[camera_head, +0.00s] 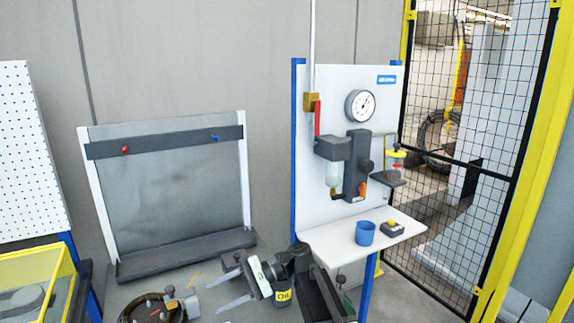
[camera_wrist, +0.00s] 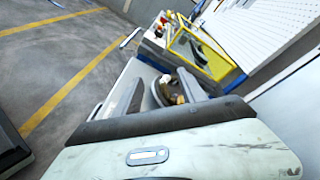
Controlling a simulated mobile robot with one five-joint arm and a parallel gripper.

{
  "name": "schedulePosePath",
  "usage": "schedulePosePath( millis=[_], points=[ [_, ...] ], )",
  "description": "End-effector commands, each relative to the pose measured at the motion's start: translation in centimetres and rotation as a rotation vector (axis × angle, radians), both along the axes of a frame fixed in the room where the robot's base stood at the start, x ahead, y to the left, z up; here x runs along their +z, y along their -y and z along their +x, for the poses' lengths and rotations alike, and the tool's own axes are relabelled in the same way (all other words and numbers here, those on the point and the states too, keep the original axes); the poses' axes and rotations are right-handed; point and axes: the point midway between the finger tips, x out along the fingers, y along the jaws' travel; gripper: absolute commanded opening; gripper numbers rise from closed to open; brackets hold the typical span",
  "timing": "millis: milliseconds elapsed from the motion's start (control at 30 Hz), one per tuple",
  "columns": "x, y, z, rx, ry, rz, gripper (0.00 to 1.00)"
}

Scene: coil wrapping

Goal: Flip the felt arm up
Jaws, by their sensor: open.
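I cannot single out the felt arm with certainty in either view. A dark round fixture (camera_head: 152,312) with red marks and brass-coloured parts sits at the bottom left of the head view, cut off by the frame edge. My gripper (camera_head: 220,291) is open and empty, its two grey fingers spread and pointing left. In the picture it lies just right of the round fixture, apart from it. In the wrist view a pale housing with a dark edge fills the foreground, and a small round dark item on a grey surface (camera_wrist: 165,88) shows beyond it.
A white panel (camera_head: 337,90) carries a gauge (camera_head: 360,106), a red lever (camera_head: 318,117) and a shelf (camera_head: 400,232) with a blue cup (camera_head: 365,233). A grey backboard (camera_head: 170,190) stands left of it. A yellow-framed case (camera_head: 40,275) is at far left, a mesh fence (camera_head: 470,150) at right.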

Motion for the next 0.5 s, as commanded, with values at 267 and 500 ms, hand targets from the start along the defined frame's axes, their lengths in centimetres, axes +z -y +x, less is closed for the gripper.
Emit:
schedulePosePath(
  millis=[267, 500],
  points=[
    [-2.4, 5.7, 0.1, -0.09, 0.043, -0.157, 0.48],
    [-8.0, 12.8, -0.4, -0.142, 0.2, -0.433, 0.48]
  ],
)
